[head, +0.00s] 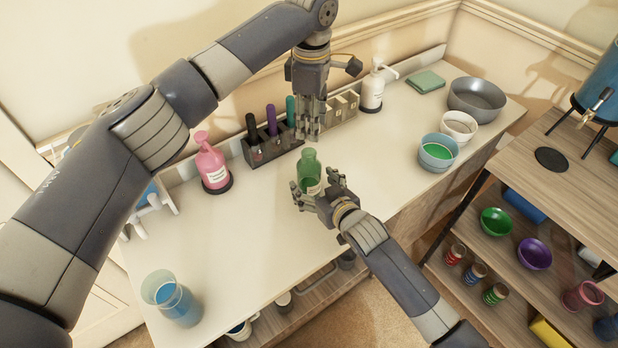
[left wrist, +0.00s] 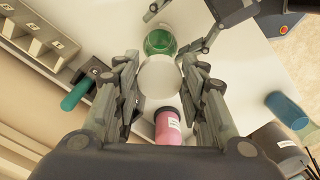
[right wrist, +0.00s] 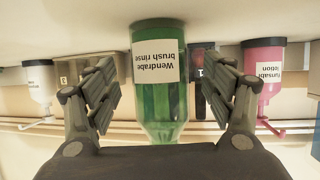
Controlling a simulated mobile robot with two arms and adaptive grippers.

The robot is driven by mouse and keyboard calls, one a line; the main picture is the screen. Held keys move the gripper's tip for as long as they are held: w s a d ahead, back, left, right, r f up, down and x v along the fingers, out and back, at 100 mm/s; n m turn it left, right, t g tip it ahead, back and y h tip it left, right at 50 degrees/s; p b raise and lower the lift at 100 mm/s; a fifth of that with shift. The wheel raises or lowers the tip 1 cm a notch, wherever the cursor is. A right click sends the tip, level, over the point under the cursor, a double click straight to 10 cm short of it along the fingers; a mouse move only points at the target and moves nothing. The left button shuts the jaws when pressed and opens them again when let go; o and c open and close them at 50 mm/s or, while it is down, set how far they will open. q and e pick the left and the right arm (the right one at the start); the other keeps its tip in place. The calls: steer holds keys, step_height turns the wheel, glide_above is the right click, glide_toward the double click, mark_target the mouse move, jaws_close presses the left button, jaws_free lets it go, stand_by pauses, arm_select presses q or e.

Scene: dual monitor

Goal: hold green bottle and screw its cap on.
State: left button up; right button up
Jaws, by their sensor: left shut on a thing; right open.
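The green bottle (head: 309,163) stands upright on the white table. My right gripper (head: 317,190) is open around its lower body; in the right wrist view the bottle (right wrist: 160,98) is between the two fingers with gaps at both sides. My left gripper (head: 309,132) points down above the bottle and is shut on a round white cap (left wrist: 160,76). In the left wrist view the cap is apart from the green bottle (left wrist: 160,41). The cap is hard to make out in the head view, behind the fingers.
A pink pump bottle (head: 211,164) is to the left, a white one (head: 372,91) behind right. Bowls (head: 437,153) stand at the right, a blue cup (head: 174,299) front left. The front middle is clear.

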steer(key=shift+x, duration=1.75)
steer(key=c, duration=1.6)
arm_select(q)
glide_above(311, 153)
steer(key=shift+f, duration=2.45)
